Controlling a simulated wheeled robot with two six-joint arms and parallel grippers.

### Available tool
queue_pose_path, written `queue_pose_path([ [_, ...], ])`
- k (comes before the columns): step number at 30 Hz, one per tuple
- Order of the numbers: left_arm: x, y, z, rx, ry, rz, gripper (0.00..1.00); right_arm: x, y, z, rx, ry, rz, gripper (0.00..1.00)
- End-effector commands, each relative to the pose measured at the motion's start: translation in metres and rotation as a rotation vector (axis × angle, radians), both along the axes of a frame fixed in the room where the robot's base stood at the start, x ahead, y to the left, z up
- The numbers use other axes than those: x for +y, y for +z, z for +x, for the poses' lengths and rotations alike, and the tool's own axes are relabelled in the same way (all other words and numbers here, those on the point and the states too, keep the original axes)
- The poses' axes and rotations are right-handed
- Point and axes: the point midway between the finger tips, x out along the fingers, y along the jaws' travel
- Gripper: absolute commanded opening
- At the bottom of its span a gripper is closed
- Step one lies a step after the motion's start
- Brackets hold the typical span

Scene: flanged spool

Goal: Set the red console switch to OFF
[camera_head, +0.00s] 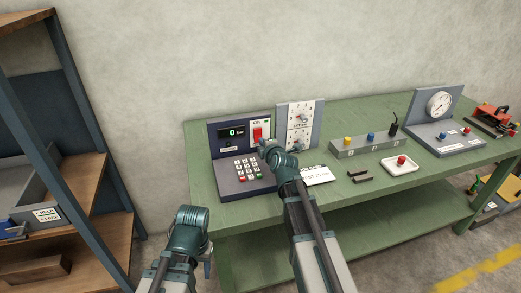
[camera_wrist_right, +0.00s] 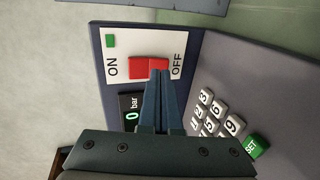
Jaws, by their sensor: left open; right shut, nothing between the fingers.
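The red console switch (camera_head: 257,133) is a rocker on a white plate, on the upright panel of the dark blue console (camera_head: 228,180). In the right wrist view the switch (camera_wrist_right: 138,66) shows two red halves between ON at left and OFF at right. A green indicator (camera_wrist_right: 111,41) sits beside ON. My right gripper (camera_wrist_right: 160,75) is shut and empty, its fingertips overlapping the lower edge of the OFF-side half; contact cannot be told. In the head view my right gripper (camera_head: 265,146) is just below the switch. My left gripper (camera_head: 207,262) is open, low before the bench.
The console has a keypad (camera_head: 247,169) and a display (camera_head: 232,132) reading 0. A dial panel (camera_head: 299,128) stands close to its right. A shelf (camera_head: 105,190) stands at left.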

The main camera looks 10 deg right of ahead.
Motion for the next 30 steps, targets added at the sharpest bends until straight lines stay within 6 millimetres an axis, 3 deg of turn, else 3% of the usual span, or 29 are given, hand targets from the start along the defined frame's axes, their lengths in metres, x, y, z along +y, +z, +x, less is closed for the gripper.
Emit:
queue_pose_path([
  [6,0.0,-0.005,0.0,0.0,0.0,0.0,0.5,-0.007,-0.005,0.011,0.001,0.001,0.0,0.0],
  [21,0.0,-0.012,0.0,0.0,0.0,0.0,0.5,-0.007,-0.012,0.019,0.0,0.001,0.0,0.0],
  [30,0.0,-0.007,0.0,0.0,0.0,0.0,0.5,-0.007,-0.007,0.017,0.0,0.001,0.0,0.0],
])
